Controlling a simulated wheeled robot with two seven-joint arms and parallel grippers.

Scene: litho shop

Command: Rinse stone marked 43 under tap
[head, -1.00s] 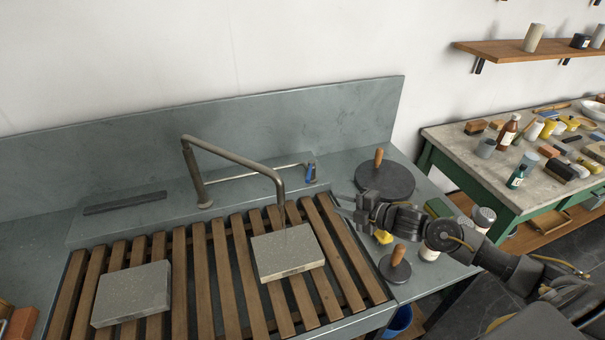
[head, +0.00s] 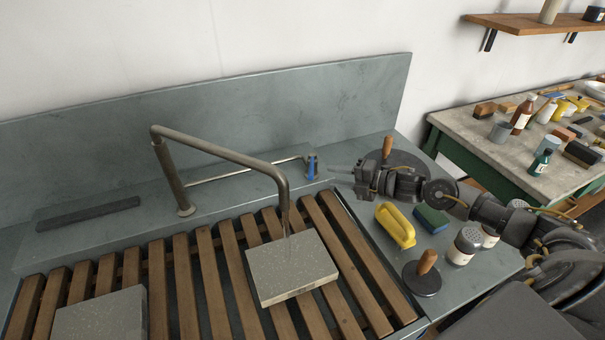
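A grey speckled stone (head: 292,268) lies flat on the wooden slats, under the outlet of the bent metal tap (head: 225,153). A small dark mark shows on its front edge, too small to read. A thin, faint streak shows between the outlet and the stone's top. A second grey stone (head: 103,318) lies on the slats at the lower left, cut off by the frame. A blue tap lever (head: 311,166) stands right of the tap. My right gripper (head: 334,176) is just right of the lever, fingers apart and empty. My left gripper is not in view.
Right of the slatted rack (head: 187,290) stand a yellow-handled tool (head: 395,225), a green sponge block (head: 431,219), shaker jars (head: 465,246) and a small disc with a wooden knob (head: 422,275). A larger knobbed disc (head: 408,160) is partly behind my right gripper. A cluttered bench (head: 468,135) stands at right.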

